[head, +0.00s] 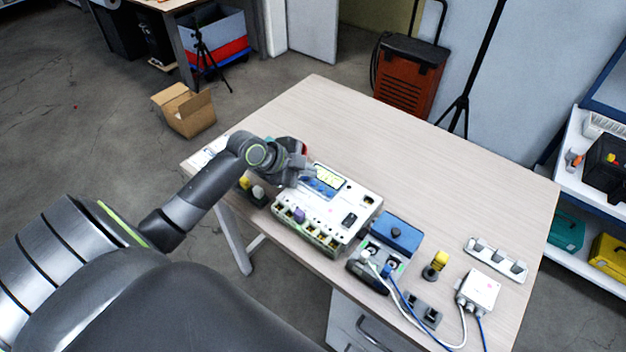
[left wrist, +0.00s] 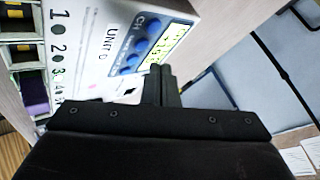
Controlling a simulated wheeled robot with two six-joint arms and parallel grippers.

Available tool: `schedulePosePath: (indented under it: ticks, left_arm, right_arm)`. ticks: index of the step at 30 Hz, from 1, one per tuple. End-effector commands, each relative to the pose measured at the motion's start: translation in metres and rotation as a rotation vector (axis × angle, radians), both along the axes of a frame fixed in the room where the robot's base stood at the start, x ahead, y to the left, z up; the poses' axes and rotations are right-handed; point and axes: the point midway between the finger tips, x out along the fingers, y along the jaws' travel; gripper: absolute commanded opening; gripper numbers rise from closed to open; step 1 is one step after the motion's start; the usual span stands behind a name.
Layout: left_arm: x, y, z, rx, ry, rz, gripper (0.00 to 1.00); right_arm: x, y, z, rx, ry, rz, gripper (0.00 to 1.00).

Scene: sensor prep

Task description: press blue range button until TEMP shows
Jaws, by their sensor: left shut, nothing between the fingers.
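The white measuring unit (head: 350,213) lies on the table, with a lit yellow-green display (head: 328,177) on a blue panel. In the left wrist view the display (left wrist: 172,42) shows dark characters too small and slanted to read. Several blue buttons (left wrist: 142,47) run in a row beside it; I cannot tell which is the range button. My left gripper (head: 309,176) is shut and empty at the panel's left end. Its fingertips (left wrist: 160,72) overlap the display's end in the left wrist view; whether they touch is unclear. My right gripper is not in view.
Right of the unit are a blue box (head: 396,232), a yellow-topped plug (head: 438,261), a white junction box (head: 479,290) with cables, and a grey-white holder strip (head: 495,260). A purple piece (left wrist: 34,95) sits in the unit's slots. The table's far side (head: 400,140) is clear.

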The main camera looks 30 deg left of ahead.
Motion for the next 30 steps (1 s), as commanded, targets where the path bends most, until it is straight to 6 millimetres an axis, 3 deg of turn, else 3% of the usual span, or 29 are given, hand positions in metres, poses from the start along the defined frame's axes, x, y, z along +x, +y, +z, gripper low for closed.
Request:
schedulePosePath:
  ticks: [1, 11, 30]
  left_arm:
    - [0.0, 0.0, 0.01, 0.001, -0.001, 0.0, 0.0]
    - [0.0, 0.0, 0.041, 0.001, 0.0, 0.0, 0.0]
    - [0.0, 0.0, 0.041, 0.0, 0.0, 0.0, 0.0]
  right_arm:
    - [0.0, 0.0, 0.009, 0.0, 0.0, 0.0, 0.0]
    - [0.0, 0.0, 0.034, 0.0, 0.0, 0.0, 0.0]
    - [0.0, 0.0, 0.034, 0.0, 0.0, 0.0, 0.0]
